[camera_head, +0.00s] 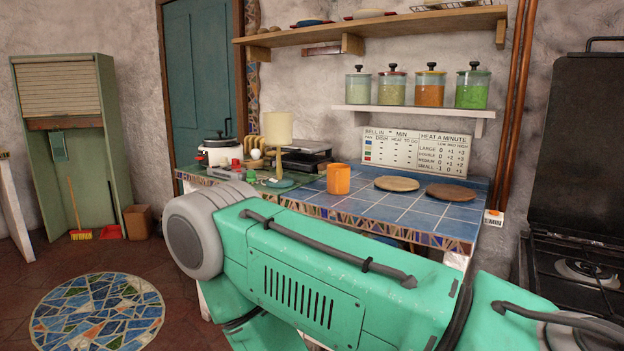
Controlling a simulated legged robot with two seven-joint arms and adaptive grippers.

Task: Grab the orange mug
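The orange mug (338,180) stands upright on the blue tiled counter (378,211), near its middle. No gripper is around it or touching it in this view. A large teal part with a grey rounded end, which looks like mine, fills the lower middle and right of the picture. It hides the front of the counter and what is below. Neither my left gripper nor my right gripper can be seen.
Two round wooden boards (451,192) lie right of the mug. A lamp (278,139), a dark appliance (306,156) and a cooker (217,151) stand left. Jars (430,86) line a shelf above. A stove (575,262) stands at right. Floor at left is open.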

